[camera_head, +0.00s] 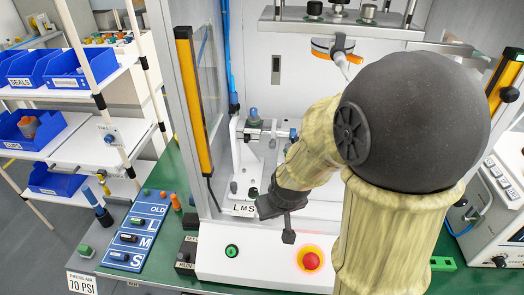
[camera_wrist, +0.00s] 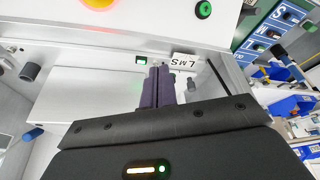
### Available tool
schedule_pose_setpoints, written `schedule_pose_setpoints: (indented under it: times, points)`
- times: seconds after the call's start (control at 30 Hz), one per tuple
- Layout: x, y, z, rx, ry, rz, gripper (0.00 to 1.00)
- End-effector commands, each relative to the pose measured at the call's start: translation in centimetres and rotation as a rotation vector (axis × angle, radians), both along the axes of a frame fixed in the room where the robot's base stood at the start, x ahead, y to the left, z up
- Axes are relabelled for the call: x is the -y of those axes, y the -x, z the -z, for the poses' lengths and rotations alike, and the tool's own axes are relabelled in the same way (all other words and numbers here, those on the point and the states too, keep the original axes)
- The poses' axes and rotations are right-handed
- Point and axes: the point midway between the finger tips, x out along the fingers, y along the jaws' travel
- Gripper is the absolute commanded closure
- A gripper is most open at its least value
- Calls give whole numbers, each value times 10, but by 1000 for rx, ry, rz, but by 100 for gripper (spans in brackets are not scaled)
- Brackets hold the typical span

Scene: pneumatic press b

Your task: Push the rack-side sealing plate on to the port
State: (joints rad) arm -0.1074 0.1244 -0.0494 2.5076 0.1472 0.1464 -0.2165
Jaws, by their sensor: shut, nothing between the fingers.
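My gripper (camera_head: 262,212) points down at the white press base beside the LMS label (camera_head: 239,209). In the wrist view its two dark purple fingers (camera_wrist: 161,70) are together with nothing between them, close to the LMS label (camera_wrist: 183,62). A white bracket with a horizontal clamp assembly (camera_head: 256,131) stands behind it at the rack side of the press. It has a blue knob on top and a blue tip on its right end. I cannot tell which part is the sealing plate. The port is not clearly visible; my arm hides the right of the work area.
A red emergency button (camera_head: 310,260) and a green button (camera_head: 232,251) are on the front panel. A yellow light curtain post (camera_head: 194,100) stands at left. The rack (camera_head: 90,150) with blue bins is further left. A blue OLD S/M/L board (camera_head: 135,238) lies on the green bench.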

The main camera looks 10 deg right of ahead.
Motion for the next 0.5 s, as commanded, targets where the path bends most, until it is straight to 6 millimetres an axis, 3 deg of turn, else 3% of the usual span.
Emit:
schedule_pose_setpoints:
  times: [0.2,0.4,0.5]
  points:
    - [-31,-84,25,219,167,-187,100]
    - [-42,-140,44,389,501,-338,100]
    - [-46,-159,48,448,722,-409,100]
